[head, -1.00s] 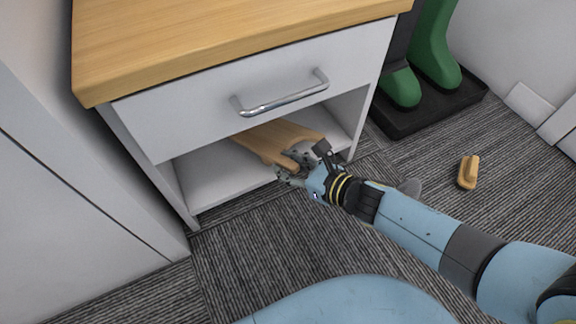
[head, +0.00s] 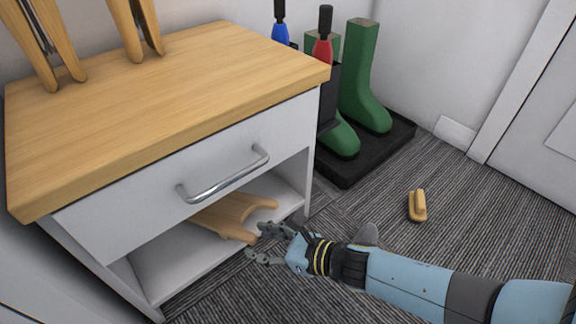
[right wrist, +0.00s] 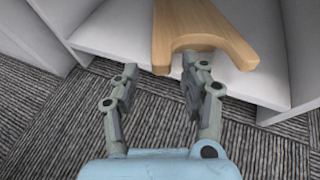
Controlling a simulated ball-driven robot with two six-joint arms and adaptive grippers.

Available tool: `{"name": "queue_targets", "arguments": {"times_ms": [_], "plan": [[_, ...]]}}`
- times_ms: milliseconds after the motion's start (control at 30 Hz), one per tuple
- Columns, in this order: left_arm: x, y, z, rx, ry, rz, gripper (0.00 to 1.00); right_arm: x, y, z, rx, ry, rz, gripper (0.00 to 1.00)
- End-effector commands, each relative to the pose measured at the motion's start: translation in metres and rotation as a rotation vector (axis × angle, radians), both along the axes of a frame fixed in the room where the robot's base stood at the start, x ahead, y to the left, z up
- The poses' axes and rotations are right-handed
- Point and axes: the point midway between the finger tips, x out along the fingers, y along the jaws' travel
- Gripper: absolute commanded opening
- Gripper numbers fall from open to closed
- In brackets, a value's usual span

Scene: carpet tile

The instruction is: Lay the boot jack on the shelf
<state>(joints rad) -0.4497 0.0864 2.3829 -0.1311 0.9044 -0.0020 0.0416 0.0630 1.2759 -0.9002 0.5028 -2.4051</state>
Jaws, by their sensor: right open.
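The boot jack (head: 226,214) is a flat light-wood piece with a forked end. It lies on the white open shelf (head: 172,271) under the drawer, its fork toward the shelf's front edge. In the right wrist view the boot jack (right wrist: 193,24) shows its U-shaped notch facing me, and the shelf (right wrist: 112,35) lies under it. My right gripper (head: 262,243) is open and empty just in front of the fork. In the right wrist view its fingers (right wrist: 158,82) are spread and apart from the wood. My left gripper is not in view.
The cabinet has a wooden top (head: 150,110) and a drawer handle (head: 225,176). Green boots (head: 362,80) stand on a black tray (head: 375,150) to the right. A small wooden brush-like object (head: 417,205) lies on the carpet. Open carpet lies in front.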

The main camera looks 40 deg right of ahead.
Motion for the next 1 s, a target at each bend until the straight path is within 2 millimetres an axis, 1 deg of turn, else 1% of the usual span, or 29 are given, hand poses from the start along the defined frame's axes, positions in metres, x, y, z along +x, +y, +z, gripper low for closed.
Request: {"name": "queue_targets", "arguments": {"times_ms": [33, 167, 300, 400, 500, 600, 667, 767, 833, 867, 900, 967, 1000], "plan": [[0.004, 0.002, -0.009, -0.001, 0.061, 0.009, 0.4, -0.006, -0.003, 0.007, 0.0, -0.003, 0.0, 0.45], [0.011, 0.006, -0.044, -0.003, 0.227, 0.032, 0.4, -0.024, -0.011, 0.014, -0.001, -0.002, 0.002, 0.45], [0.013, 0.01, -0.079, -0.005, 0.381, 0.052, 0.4, -0.041, -0.018, 0.021, -0.001, -0.003, 0.001, 0.45], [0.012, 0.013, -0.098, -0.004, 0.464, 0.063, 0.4, -0.05, -0.022, 0.024, 0.001, -0.002, 0.001, 0.45], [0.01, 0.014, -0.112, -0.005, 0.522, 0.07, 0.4, -0.056, -0.025, 0.026, 0.001, -0.002, 0.001, 0.45], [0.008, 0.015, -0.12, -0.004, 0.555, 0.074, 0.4, -0.059, -0.027, 0.028, 0.005, -0.001, -0.002, 0.45], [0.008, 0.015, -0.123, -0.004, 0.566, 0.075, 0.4, -0.06, -0.026, 0.032, 0.039, 0.004, -0.019, 0.45], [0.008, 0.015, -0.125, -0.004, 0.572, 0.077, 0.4, -0.059, -0.025, 0.051, 0.21, 0.033, -0.096, 0.45], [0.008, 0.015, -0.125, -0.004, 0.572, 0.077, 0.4, -0.058, -0.022, 0.076, 0.43, 0.068, -0.184, 0.45], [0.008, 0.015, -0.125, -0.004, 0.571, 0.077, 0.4, -0.057, -0.022, 0.089, 0.547, 0.086, -0.226, 0.45], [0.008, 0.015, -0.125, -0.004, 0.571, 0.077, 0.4, -0.057, -0.021, 0.109, 0.718, 0.114, -0.281, 0.45], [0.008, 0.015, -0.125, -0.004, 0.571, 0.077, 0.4, -0.056, -0.02, 0.14, 0.997, 0.161, -0.354, 0.45], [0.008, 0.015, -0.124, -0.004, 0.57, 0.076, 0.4, -0.057, -0.02, 0.162, 1.185, 0.196, -0.392, 0.45]]}}
